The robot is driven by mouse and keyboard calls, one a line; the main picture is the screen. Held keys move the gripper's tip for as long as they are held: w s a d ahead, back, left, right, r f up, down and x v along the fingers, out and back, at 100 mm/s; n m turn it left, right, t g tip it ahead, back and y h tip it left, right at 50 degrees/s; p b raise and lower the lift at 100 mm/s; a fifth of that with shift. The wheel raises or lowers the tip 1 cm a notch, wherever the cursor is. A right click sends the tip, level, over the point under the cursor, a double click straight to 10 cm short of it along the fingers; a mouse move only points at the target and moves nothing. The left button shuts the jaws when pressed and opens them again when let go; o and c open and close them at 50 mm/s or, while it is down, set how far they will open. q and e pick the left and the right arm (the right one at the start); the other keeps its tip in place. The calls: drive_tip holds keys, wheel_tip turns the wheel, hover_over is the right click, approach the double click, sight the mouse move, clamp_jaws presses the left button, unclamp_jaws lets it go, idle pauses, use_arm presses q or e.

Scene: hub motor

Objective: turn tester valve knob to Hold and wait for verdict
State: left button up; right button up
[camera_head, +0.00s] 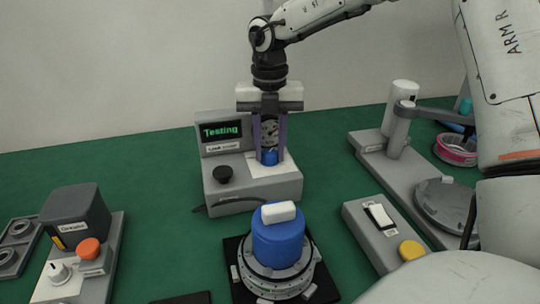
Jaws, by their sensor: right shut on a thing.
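The leak tester (252,188) is a grey box at the back middle of the green table. Its screen (221,131) reads "Testing" in green letters. A black knob (223,174) sits on its top at the left; its pointer setting is too small to read. My right gripper (269,140) points down over the tester's right side. It is shut on a round metal part (269,130) above a blue piece (270,156) on the tester's white pad. The fingers partly hide this part. My left gripper is not in view.
A blue cylinder with a white block (278,239) stands on a round metal fixture in front. A grey box with an orange knob (88,248) is at left. A switch box with a yellow button (411,250) and a post stand (401,118) are at right.

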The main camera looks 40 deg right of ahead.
sight(270, 152)
drive_tip(key=shift+w+m+b, duration=0.1)
drive_tip(key=shift+m+b, duration=0.35)
drive_tip(key=shift+m, duration=0.55)
drive_tip(key=shift+r, duration=0.1)
drive_tip(key=o, duration=0.8)
wheel_tip(270, 152, up, 10)
drive_tip(key=shift+r+p, duration=0.15)
drive_tip(key=shift+p, duration=0.45)
